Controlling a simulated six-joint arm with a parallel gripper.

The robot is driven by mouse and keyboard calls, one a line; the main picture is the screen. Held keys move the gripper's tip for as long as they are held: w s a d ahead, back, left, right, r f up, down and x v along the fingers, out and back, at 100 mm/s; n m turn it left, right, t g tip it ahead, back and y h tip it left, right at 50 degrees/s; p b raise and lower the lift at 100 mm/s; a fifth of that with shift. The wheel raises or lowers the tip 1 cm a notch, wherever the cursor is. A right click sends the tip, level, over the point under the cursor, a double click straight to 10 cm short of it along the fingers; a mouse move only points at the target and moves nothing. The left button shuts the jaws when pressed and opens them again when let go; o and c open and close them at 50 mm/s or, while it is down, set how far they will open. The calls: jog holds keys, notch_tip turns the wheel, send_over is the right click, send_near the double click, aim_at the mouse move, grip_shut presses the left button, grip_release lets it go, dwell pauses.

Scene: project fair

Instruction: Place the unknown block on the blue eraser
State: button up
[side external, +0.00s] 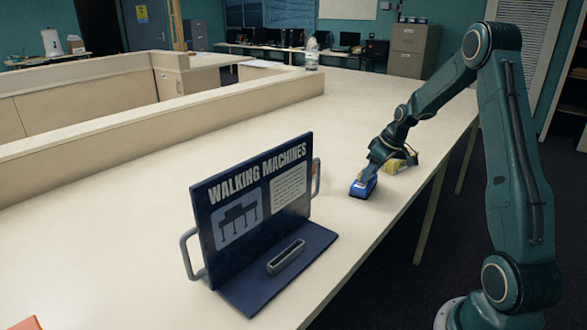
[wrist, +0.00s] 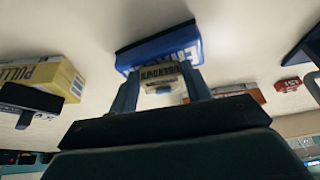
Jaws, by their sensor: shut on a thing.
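The blue eraser (side external: 362,188) lies on the pale counter near its right edge. In the wrist view the blue eraser (wrist: 158,47) is just beyond my fingertips, with white lettering on its face. My gripper (wrist: 160,84) is shut on a small pale block (wrist: 159,75) with dark lettering, the unknown block. In the wrist view the block overlaps the eraser's lower edge; I cannot tell whether they touch. In the side view my gripper (side external: 373,171) reaches down right at the eraser, and the block cannot be made out there.
A yellow box (wrist: 62,75) lettered "PULLE" stands close by, with a dark object before it; the yellow box (side external: 399,166) is behind my gripper in the side view. The navy "Walking Machines" sign (side external: 255,205) stands left. An orange item (wrist: 240,93) and red item (wrist: 289,84) lie right.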

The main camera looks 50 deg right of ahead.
jog(key=shift+f, duration=0.3)
jog(key=o, duration=1)
jog(key=shift+c, duration=0.2)
jog(key=shift+r, duration=0.1)
jog(key=v, duration=1.2)
jog(key=shift+r, duration=0.1)
